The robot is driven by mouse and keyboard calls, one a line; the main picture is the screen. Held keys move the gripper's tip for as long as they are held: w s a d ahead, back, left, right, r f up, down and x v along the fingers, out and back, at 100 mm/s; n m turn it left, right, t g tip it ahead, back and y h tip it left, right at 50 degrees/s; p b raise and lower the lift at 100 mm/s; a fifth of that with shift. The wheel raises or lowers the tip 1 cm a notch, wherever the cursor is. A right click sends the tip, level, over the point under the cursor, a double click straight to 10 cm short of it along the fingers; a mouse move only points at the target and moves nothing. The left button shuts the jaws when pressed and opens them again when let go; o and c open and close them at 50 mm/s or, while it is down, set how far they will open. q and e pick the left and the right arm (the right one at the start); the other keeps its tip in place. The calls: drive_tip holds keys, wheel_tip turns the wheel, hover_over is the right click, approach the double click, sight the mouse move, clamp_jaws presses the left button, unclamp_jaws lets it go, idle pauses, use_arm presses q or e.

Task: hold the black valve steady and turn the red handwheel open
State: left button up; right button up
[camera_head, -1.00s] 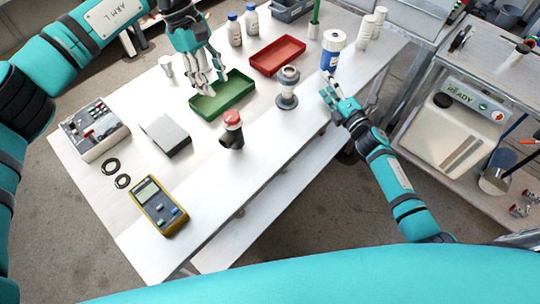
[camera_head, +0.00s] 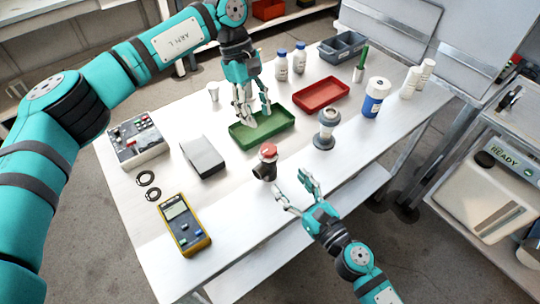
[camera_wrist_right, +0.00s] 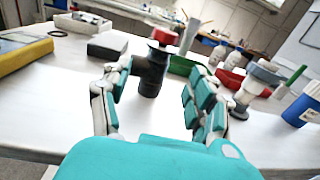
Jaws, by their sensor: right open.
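The black valve (camera_head: 264,172) stands upright on the white table with the red handwheel (camera_head: 268,150) on top. My right gripper (camera_head: 290,184) is open and empty, just to the right and in front of the valve, apart from it. In the right wrist view the black valve (camera_wrist_right: 151,76) and red handwheel (camera_wrist_right: 164,36) appear between and beyond the spread fingers of my right gripper (camera_wrist_right: 165,85). My left gripper (camera_head: 254,112) is open and empty over the green tray (camera_head: 285,122), behind the valve.
A grey box (camera_head: 203,158) and yellow meter (camera_head: 184,224) lie left of the valve. A grey flanged fitting (camera_head: 326,130) stands to its right. A red tray (camera_head: 321,93), a blue-white bottle (camera_head: 375,98) and other bottles stand farther back. The table in front of the valve is clear.

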sight(266, 167)
drive_tip(key=x, duration=1.4)
drive_tip(key=shift+w, duration=0.15)
drive_tip(key=shift+c, duration=0.2)
clamp_jaws()
